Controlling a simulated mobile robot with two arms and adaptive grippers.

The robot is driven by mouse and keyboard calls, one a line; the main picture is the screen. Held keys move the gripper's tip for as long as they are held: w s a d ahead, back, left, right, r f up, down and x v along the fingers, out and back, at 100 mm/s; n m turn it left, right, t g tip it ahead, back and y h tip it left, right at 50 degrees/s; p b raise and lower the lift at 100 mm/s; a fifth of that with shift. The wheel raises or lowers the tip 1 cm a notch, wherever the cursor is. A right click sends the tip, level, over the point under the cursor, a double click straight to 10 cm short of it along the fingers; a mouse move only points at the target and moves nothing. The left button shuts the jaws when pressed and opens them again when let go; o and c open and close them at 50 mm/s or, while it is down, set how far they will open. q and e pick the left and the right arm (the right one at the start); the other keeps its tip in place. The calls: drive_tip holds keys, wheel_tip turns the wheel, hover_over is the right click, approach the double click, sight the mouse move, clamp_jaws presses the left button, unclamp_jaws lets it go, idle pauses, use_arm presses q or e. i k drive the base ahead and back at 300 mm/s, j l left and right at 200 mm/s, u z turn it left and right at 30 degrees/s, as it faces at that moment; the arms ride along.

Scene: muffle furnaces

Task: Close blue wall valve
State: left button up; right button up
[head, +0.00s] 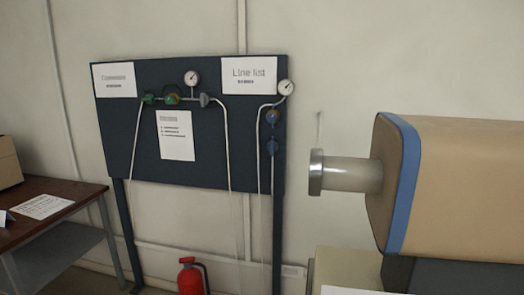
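Two small blue round valves sit one above the other on the right side of a dark wall panel (200,150). The upper blue valve (272,117) and the lower blue valve (272,147) are on thin pipes below a pressure gauge (286,87). They are too small to tell whether they are open or closed. A green valve (149,99) sits on the left pipe of the panel. Neither of my grippers is in view.
A beige and blue furnace body (455,185) with a metal-capped tube (345,174) stands in the right foreground. A red extinguisher (190,277) is on the floor below the panel. A brown table (75,190) is at left.

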sight(272, 146)
drive_tip(key=i+j+z, duration=0.15)
drive_tip(key=j, duration=0.25)
drive_tip(key=i+j+z, duration=0.1)
drive_tip(key=j, duration=0.3)
drive_tip(key=i+j+z, duration=0.15)
drive_tip(key=j, duration=0.25)
drive_tip(key=i+j+z, duration=0.15)
drive_tip(key=j, duration=0.25)
drive_tip(key=i+j+z, duration=0.15)
drive_tip(key=j, duration=0.3)
drive_tip(key=k, duration=0.05)
